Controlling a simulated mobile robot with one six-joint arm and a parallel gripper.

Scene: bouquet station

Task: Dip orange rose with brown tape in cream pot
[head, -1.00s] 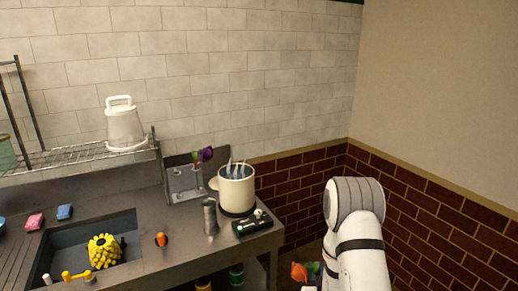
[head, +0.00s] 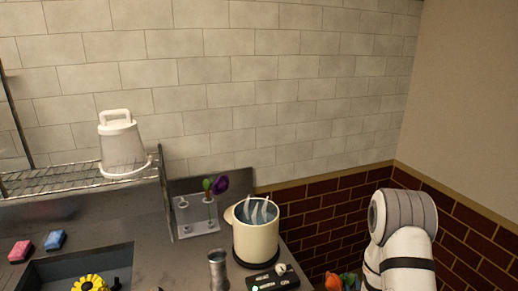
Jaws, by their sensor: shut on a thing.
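The cream pot (head: 256,241) stands upright on the steel counter, right of centre, with its top open. Bluish liquid and pale wisps like steam show inside its rim. An orange flower head (head: 333,283) with green beside it shows at the bottom edge, right of the pot and below the counter's height in the picture. Its stem and any tape are out of frame. My arm (head: 402,250) rises at the lower right beside the flower. My gripper is below the frame, so its hold on the flower does not show.
A black control box (head: 273,279) lies before the pot, and a metal cylinder (head: 218,270) stands left of it. A clear holder (head: 197,217) with a purple flower (head: 221,184) is behind. A sink with a yellow flower (head: 90,284) lies at lower left. A brick wall (head: 340,215) is behind.

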